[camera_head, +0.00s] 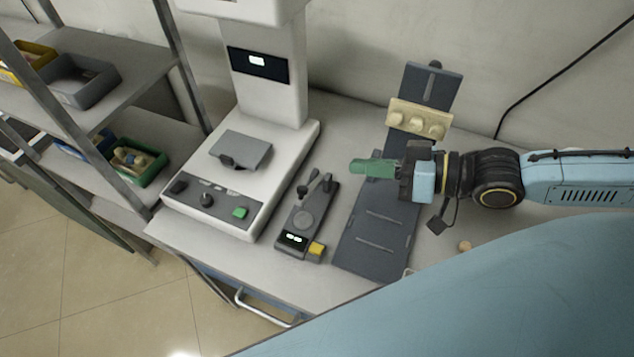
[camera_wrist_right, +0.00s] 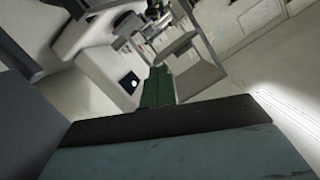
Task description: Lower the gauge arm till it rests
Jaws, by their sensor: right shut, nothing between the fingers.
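The gauge (camera_head: 306,219) is a small dark grey device on the bench, with a round plate, a lit display and a yellow button at its front. Its gauge arm (camera_head: 314,176) shows as a short dark piece at the back end of the device; at this size I cannot tell whether it touches the plate. My right gripper (camera_head: 357,168) has green fingers, shut and empty, to the right of the gauge arm and apart from it. The green fingers (camera_wrist_right: 157,88) also show in the right wrist view, closed together. My left gripper is not in view.
A white machine (camera_head: 270,140) with a grey plate and a green button stands left of the gauge. A dark rack (camera_head: 376,243) with a beige block (camera_head: 419,121) stands right, under my right gripper. Shelves with bins (camera_head: 136,162) are at far left.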

